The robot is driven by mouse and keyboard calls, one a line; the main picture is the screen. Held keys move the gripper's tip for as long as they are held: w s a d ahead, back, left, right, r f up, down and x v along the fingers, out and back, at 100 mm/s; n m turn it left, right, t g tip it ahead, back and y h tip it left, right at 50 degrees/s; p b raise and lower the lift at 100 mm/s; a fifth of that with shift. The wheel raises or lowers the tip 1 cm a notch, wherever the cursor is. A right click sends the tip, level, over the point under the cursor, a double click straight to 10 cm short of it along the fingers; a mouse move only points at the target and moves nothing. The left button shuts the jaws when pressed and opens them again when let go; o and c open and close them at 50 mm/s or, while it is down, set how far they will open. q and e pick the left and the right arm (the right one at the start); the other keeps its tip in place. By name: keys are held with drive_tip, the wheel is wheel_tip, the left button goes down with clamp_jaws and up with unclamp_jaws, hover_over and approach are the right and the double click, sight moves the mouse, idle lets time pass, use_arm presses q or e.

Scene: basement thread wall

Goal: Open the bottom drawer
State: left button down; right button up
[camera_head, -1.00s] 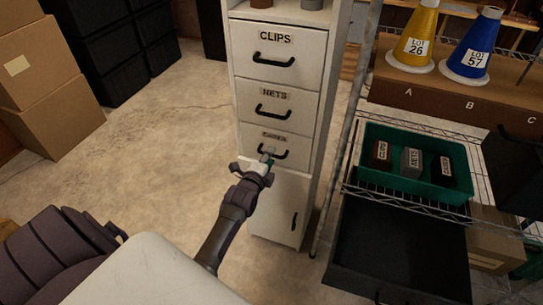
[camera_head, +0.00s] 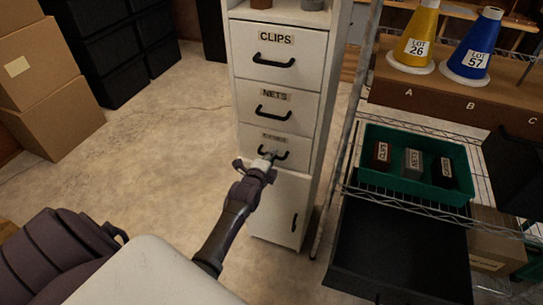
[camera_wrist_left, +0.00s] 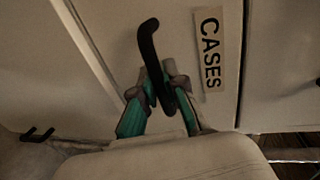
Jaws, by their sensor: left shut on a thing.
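The white cabinet has stacked drawers with black handles, labelled CLIPS (camera_head: 276,39), NETS (camera_head: 274,94) and, on the bottom drawer (camera_head: 300,155), CASES, which reads clearly in the left wrist view (camera_wrist_left: 208,50). The bottom drawer looks closed, its front about flush with the cabinet. My left gripper (camera_head: 268,158) is at this drawer's black handle (camera_wrist_left: 148,45). In the left wrist view its two fingers (camera_wrist_left: 163,88) are shut around the lower part of the handle. My right gripper is in neither view.
A cabinet door (camera_head: 270,205) with a vertical handle is below the drawer. On the right, a wire rack (camera_head: 400,202) holds a green tray (camera_head: 415,190) with small labelled blocks; a black open bin (camera_head: 400,245) is below. Bare floor (camera_head: 170,150) lies left of the cabinet.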

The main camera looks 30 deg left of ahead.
use_arm(q)
drive_tip(key=f+p+v, duration=0.2)
drive_tip(key=p+v, duration=0.2)
drive_tip(key=v, duration=0.6)
drive_tip(key=f+p+v, duration=0.2)
drive_tip(key=p+v, duration=0.3)
drive_tip(key=v, duration=0.4)
drive_tip(key=shift+s, duration=0.75)
drive_tip(key=shift+d+r, duration=0.1)
drive_tip(key=c, duration=1.2)
unclamp_jaws()
drive_tip(key=v, duration=0.7)
drive_tip(key=shift+s, duration=0.25)
